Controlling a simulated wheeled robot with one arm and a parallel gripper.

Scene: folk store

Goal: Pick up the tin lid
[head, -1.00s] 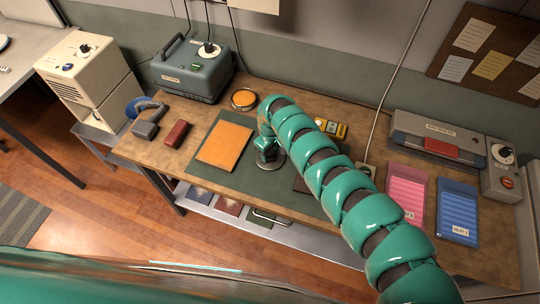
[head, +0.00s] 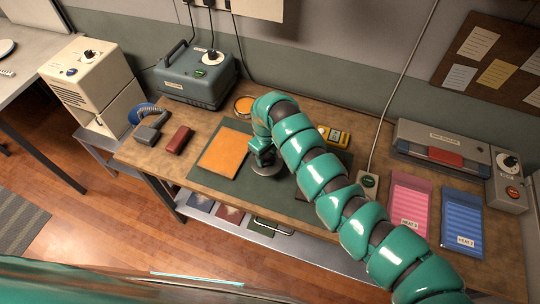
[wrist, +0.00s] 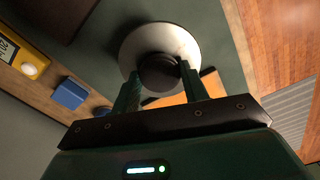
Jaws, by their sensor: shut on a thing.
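The tin lid is a pale metal disc with a dark round knob. It shows in the wrist view (wrist: 188,42) and, small, in the head view (head: 266,171) over the green mat (head: 205,178), right of an orange sheet (head: 223,152). My gripper (wrist: 159,74) is shut on the lid's knob, one finger on each side. In the head view my gripper (head: 263,157) points down at the lid, partly covered by my arm. I cannot tell whether the lid touches the mat.
A grey-blue machine (head: 195,75), an orange-topped round tin (head: 244,105) and a dark red case (head: 177,140) stand to the left and back.

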